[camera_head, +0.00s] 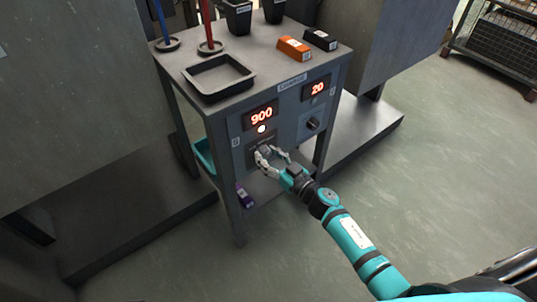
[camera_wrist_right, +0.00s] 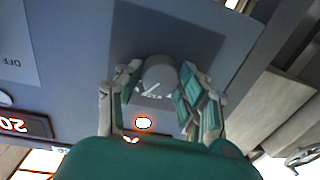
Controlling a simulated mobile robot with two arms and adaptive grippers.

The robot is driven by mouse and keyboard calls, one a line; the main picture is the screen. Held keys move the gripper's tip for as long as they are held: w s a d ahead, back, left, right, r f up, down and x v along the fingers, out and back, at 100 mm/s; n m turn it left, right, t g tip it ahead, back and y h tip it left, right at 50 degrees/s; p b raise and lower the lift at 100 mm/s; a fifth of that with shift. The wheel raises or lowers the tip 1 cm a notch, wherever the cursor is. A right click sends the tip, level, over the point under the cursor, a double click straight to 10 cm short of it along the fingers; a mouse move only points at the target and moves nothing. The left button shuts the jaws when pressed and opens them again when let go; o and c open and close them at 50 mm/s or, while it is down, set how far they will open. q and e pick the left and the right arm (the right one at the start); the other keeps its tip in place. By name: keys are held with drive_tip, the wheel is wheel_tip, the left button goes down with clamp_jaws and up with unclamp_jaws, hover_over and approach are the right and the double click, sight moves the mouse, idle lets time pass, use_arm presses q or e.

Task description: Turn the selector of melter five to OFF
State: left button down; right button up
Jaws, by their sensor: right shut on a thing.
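The control panel (camera_head: 287,110) is on the front of a grey metal cart. Its left half has a red display (camera_head: 261,116) reading 900 and a lit indicator (camera_head: 262,128). My right gripper (camera_head: 267,153) is at the selector below that light and largely hides it in the head view. In the right wrist view, the fingers are shut around the round grey selector knob (camera_wrist_right: 160,72), one on each side. A white pointer mark shows on the knob. The lit indicator (camera_wrist_right: 143,123) shows beside it. I cannot read a melter number. My left gripper is not in view.
A second display (camera_head: 317,88) reads 20, with another knob (camera_head: 313,124) below it. The cart top holds a black tray (camera_head: 219,77), an orange block (camera_head: 293,48) and a black block (camera_head: 320,39).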

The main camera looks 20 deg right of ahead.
drive_tip(key=n+p, duration=0.1)
drive_tip(key=n, duration=0.2)
drive_tip(key=shift+r+n, duration=0.1)
drive_tip(key=shift+n, duration=0.2)
drive_tip(key=n, duration=0.2)
drive_tip(key=shift+n, duration=0.3)
drive_tip(key=shift+n+h, duration=0.3)
drive_tip(key=shift+n, duration=1.4)
drive_tip(key=n, duration=0.3)
drive_tip(key=shift+n+h, duration=0.4)
drive_tip(key=shift+n, duration=0.4)
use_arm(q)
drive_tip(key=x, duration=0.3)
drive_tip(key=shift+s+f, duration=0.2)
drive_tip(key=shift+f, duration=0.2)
use_arm(e)
drive_tip(key=shift+n, duration=0.4)
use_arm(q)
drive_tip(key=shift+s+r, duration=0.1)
